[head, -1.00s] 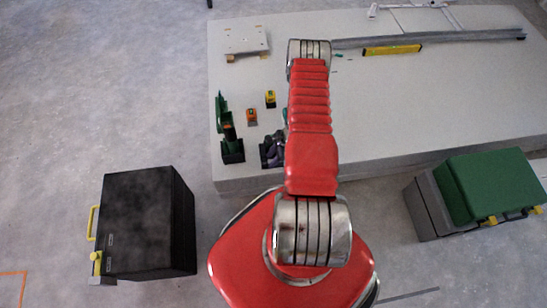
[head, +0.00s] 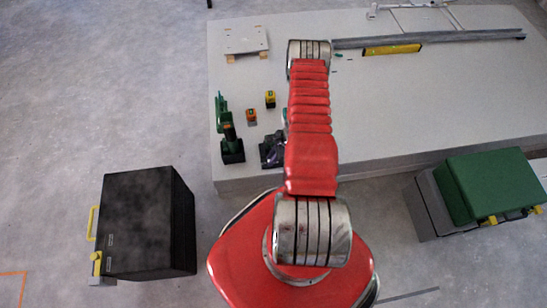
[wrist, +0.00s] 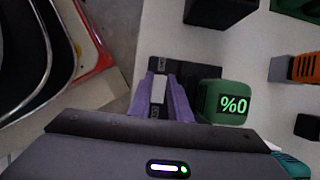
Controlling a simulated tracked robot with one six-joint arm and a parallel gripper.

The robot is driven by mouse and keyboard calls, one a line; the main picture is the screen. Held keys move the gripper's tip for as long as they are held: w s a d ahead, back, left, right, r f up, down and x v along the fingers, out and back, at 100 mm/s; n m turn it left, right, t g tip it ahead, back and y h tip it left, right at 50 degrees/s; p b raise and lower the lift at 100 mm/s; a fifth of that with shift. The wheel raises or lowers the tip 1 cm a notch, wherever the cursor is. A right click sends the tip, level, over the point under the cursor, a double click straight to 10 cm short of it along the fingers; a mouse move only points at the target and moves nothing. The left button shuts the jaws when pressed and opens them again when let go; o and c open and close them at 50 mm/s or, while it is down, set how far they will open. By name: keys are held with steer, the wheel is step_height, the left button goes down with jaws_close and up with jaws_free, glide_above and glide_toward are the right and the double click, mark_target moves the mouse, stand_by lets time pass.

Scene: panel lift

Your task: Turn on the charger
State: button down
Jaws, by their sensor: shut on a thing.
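The charger (wrist: 205,72) is a black unit in the wrist view with small white-marked labels. A green block (wrist: 222,110) beside my fingers has a lit display that reads 0%, upside down in this view. My purple-grey gripper (wrist: 159,90) is shut, its fingers on either side of a pale piece over the charger's left part. The fingers hide part of that piece, so its shape is unclear. In the head view my gripper (head: 274,147) and the charger appear as a small dark cluster at the panel's near edge, partly behind my red arm.
A green tool (head: 226,118) stands upright left of the charger. Two small blocks, an orange-green one (head: 251,115) and a yellow one (head: 270,98), stand behind. A black case (head: 150,220) and a green toolbox (head: 495,185) flank me. The panel's middle (head: 430,100) is clear.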

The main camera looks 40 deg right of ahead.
steer(key=shift+s, duration=0.15)
steer(key=shift+s+d+t+y, duration=0.15)
steer(key=shift+t+y, duration=0.35)
steer(key=shift+y, duration=0.25)
steer(key=shift+s+d+t+y, duration=0.15)
steer(key=shift+t+y, duration=0.35)
steer(key=shift+y, duration=0.25)
steer(key=c, duration=1.6)
jaws_free()
steer(key=shift+c, duration=0.2)
steer(key=shift+d, duration=0.1)
steer(key=v, duration=1.3)
steer(key=shift+d+r, duration=0.2)
steer(key=shift+r, duration=0.05)
